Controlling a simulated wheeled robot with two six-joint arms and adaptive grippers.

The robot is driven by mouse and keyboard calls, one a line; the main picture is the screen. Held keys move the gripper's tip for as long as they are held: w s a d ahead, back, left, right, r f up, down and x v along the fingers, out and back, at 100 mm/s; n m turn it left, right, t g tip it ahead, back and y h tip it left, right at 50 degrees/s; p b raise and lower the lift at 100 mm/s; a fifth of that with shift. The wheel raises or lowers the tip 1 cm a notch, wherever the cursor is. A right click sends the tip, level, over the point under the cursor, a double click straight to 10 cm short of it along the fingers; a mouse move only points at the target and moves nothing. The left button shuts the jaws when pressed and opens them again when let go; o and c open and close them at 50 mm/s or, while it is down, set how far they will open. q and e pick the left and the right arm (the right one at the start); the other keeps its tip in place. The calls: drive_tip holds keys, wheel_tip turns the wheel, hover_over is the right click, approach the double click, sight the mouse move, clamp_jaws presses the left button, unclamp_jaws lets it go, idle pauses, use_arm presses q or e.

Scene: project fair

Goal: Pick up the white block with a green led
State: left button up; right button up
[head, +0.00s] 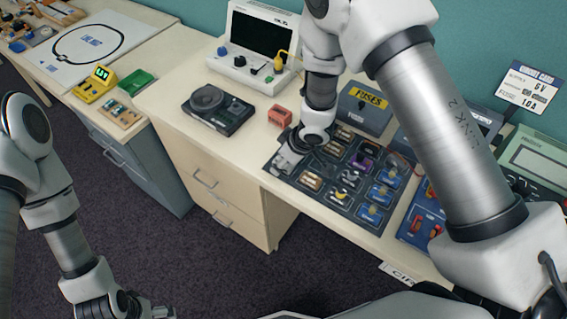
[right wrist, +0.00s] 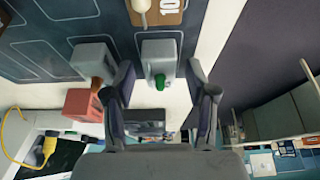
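The white block with a green LED (right wrist: 160,50) stands on the dark mat in the right wrist view. Its green LED faces my right gripper (right wrist: 160,78). The fingers are open, one on each side of the block, with small gaps showing. In the head view my right gripper (head: 285,164) is low over the mat's left corner, and the block is hidden or cannot be made out there. My left gripper (head: 150,310) is at the bottom left, away from the mat; its finger opening is unclear.
A similar block with an orange-brown LED (right wrist: 93,62) stands close to the left finger. The dark mat (head: 318,207) holds several other parts. A red block (head: 280,115), a black speaker-like device (head: 207,108) and a grey FUSES box (head: 361,107) stand near the gripper.

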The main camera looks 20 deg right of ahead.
drive_tip(key=shift+s+r, duration=0.1)
drive_tip(key=shift+s, duration=0.1)
drive_tip(key=c, duration=0.6)
clamp_jaws()
drive_tip(key=shift+w, duration=0.15)
